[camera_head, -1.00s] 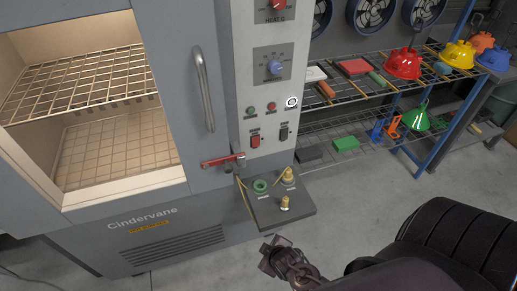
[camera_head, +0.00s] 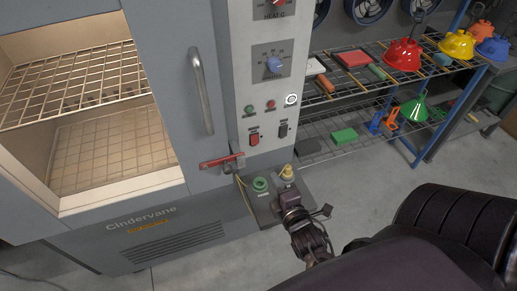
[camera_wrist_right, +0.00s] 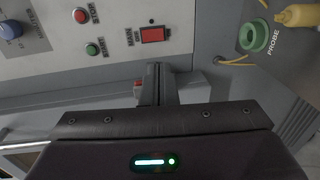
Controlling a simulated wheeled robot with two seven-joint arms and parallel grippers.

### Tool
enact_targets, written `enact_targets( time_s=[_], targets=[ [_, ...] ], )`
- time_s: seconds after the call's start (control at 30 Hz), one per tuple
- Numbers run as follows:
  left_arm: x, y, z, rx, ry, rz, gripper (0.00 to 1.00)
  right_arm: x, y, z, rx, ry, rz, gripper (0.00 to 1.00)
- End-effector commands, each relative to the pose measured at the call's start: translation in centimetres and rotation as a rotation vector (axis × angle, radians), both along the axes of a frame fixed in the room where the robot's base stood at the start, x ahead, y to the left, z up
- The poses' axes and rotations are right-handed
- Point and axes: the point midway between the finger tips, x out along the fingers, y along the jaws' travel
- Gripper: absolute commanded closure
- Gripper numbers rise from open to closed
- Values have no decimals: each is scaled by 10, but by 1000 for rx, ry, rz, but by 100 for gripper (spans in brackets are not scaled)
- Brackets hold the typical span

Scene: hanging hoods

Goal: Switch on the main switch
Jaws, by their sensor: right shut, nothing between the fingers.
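The main switch (camera_head: 254,140) is a red rocker on the light control panel, right of the oven door. In the right wrist view the red rocker (camera_wrist_right: 155,34) lies ahead of the fingertips, beside the label MAIN. I cannot tell its on or off position. My right gripper (camera_head: 285,187) is in front of the panel, over the small grey shelf and below the switch. Its narrow fingers (camera_wrist_right: 157,72) are shut, empty and apart from the switch. My left gripper is not in view.
A black rocker (camera_head: 283,130) sits right of the main switch, with green (camera_head: 249,110) and red (camera_head: 270,105) buttons above. The red latch handle (camera_head: 218,162) juts out at left. The shelf holds a green socket (camera_head: 260,184) and a yellow plug (camera_head: 287,172).

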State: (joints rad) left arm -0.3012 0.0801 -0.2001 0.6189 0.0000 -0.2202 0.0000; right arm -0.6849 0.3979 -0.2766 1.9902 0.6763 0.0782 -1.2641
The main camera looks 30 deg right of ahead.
Motion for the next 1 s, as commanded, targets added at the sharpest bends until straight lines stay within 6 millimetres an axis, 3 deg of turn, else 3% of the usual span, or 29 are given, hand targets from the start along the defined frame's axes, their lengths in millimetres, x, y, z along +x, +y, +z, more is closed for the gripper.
enact_targets(
  time_s=[0.27, 0.8, 1.0],
  targets=[
    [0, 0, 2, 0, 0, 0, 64, 9, -2, 0, 3, -1, 0, 100],
    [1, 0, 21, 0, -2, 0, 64, 110, -26, -11, 4, 0, -1, 100],
    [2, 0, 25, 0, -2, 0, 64, 130, -31, -16, 5, 2, 0, 100]
  ],
)
